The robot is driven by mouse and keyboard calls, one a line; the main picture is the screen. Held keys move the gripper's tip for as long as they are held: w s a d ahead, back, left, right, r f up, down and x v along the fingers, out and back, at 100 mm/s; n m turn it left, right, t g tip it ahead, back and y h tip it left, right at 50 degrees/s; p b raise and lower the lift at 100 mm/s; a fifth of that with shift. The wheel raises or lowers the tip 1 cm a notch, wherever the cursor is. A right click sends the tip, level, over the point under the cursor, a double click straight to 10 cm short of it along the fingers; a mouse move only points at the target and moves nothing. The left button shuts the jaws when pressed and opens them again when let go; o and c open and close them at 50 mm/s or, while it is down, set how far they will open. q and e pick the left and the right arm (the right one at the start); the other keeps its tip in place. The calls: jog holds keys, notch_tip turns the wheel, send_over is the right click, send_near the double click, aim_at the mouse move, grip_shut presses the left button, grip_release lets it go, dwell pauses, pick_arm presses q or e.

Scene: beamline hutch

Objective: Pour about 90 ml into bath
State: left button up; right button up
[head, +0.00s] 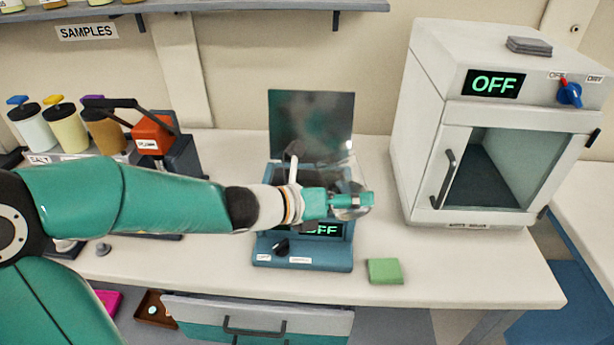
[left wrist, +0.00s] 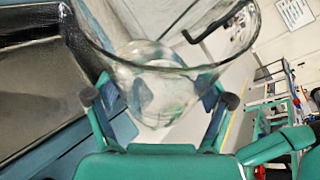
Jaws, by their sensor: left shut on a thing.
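The bath (head: 335,262) is a teal unit at the middle of the bench, its dark lid (head: 311,120) standing open at the back. Its display (head: 325,230) reads OFF, partly hidden by my arm. My left gripper (head: 350,200) is above the bath, shut on a clear glass vessel. The vessel (head: 352,213) is small and partly hidden in the head view. In the left wrist view the glass vessel (left wrist: 155,75) sits between the two fingers of my left gripper (left wrist: 160,98). I cannot tell how much liquid it holds. My right gripper is not in view.
A green block (head: 384,271) lies right of the bath. A white oven (head: 490,130) with an OFF display stands at the right. Coloured-lid jars (head: 70,130) and a red-topped device (head: 153,135) stand at the left. A drawer (head: 255,313) is below the bench.

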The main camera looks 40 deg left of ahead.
pick_arm(q)
jog(key=shift+a+r+n+h+p, duration=0.2)
jog(key=shift+r+n+h+p, duration=0.05)
jog(key=shift+n+h+p, duration=0.1)
jog(key=r+n+p, duration=0.1)
jog(key=p, duration=0.1)
jog(key=shift+r+h+p, duration=0.15)
jog(key=shift+h+p, duration=0.1)
jog(key=shift+p, duration=0.1)
jog(key=shift+f+n, duration=0.3)
jog(key=shift+n, duration=0.05)
jog(key=shift+d+n+h, duration=0.15)
jog(key=shift+n+h, duration=0.25)
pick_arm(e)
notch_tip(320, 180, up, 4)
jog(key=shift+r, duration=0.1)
pick_arm(q)
jog(key=shift+f+n+h, duration=0.15)
jog(key=shift+n+h, duration=0.25)
jog(key=shift+n, duration=0.2)
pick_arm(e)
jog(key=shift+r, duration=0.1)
pick_arm(q)
jog(key=shift+r+n+t+h+p, duration=0.3)
jog(key=shift+r+n+t+p, duration=0.1)
jog(key=shift+r+n+p, duration=0.35)
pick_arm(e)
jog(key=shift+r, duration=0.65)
